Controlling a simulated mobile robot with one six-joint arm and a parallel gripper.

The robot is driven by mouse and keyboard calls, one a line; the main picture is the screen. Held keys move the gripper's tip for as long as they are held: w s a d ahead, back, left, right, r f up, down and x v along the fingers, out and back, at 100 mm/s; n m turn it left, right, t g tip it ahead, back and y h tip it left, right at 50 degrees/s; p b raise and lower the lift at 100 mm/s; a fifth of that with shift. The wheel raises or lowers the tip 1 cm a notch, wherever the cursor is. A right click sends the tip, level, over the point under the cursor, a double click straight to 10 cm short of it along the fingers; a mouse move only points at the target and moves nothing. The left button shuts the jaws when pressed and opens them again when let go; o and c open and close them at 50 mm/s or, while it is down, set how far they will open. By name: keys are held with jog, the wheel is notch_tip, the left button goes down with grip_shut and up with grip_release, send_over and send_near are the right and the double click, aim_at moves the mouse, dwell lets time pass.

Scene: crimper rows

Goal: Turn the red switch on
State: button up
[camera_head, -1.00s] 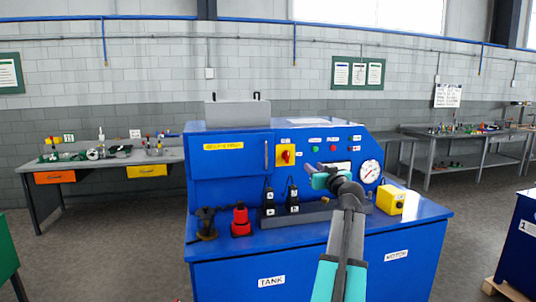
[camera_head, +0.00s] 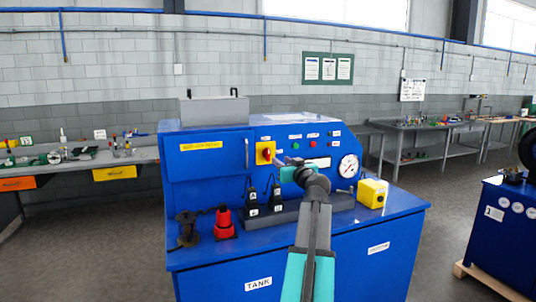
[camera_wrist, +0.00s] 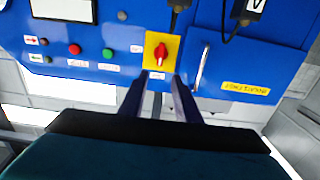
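The red switch (camera_head: 267,153) is a rotary knob on a yellow plate (camera_head: 259,148) on the front of the blue machine. In the wrist view the red switch (camera_wrist: 160,52) shows upside down, just beyond my fingertips. My gripper (camera_head: 282,162) is close to the right of the plate in the head view. In the wrist view my gripper (camera_wrist: 156,80) has its two dark fingers apart, with nothing between them. The fingertips look near the plate's lower edge; whether they touch it cannot be told.
The blue machine (camera_head: 215,260) has a pressure gauge (camera_head: 348,166), push buttons and a door handle (camera_head: 247,153) around the switch. Black connectors, a red part (camera_head: 224,224) and a yellow box (camera_head: 371,194) stand on its ledge. Benches line the wall.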

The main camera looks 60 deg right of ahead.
aim_at(269, 152)
jog(key=p+x, duration=0.4)
jog(key=x, duration=0.7)
jog(key=shift+w+d+r, duration=0.1)
jog(key=shift+w+d, duration=0.1)
jog(key=shift+d, duration=0.05)
jog(key=shift+p+x, duration=0.35)
jog(key=shift+x, duration=0.5)
grip_shut()
jog(key=shift+a, duration=0.2)
jog(key=shift+w+d, duration=0.1)
jog(key=shift+d, duration=0.05)
